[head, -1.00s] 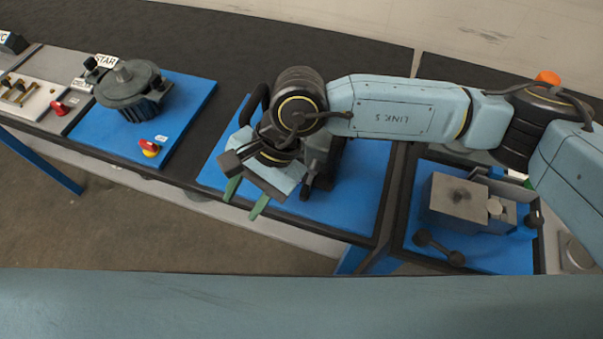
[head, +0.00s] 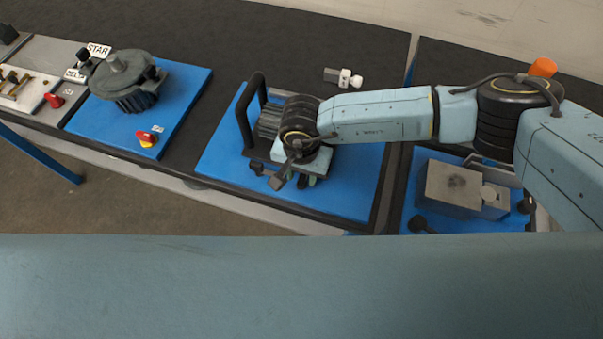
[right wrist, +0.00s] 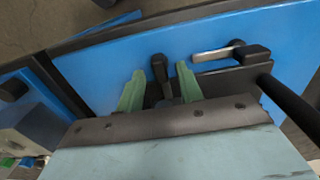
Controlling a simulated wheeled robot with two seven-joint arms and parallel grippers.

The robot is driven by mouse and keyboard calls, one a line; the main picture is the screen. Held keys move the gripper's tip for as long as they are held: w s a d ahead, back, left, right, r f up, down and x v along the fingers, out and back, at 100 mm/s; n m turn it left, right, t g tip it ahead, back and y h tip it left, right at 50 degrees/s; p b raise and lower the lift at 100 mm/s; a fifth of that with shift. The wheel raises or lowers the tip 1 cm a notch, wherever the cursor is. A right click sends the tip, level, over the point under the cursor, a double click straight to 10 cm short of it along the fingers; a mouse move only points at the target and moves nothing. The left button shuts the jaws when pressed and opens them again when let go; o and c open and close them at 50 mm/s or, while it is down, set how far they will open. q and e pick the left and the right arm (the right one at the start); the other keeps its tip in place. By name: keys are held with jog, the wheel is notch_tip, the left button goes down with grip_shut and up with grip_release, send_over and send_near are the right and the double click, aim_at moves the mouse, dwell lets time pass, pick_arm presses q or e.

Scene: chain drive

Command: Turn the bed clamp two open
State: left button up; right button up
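The machine (head: 268,120) with a black loop handle stands on a blue plate, partly hidden by my right arm. In the right wrist view, a dark upright lever (right wrist: 158,68) stands between the green fingers of my right gripper (right wrist: 159,75). The fingers are apart, with a gap on each side of the lever. Beside it, a second lever (right wrist: 213,53) with a metal arm and a dark end lies across the blue plate. The frames do not show which lever is bed clamp two. In the head view, my right gripper (head: 305,180) points down at the machine's front. My left gripper is not in view.
A grey block fixture (head: 455,188) on a blue plate stands to the right. A small white-and-grey part (head: 344,77) lies behind my arm. The blue plate's front (head: 235,175) is mostly clear.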

jog(key=shift+f, duration=0.8)
jog(key=shift+c, duration=0.5)
grip_shut()
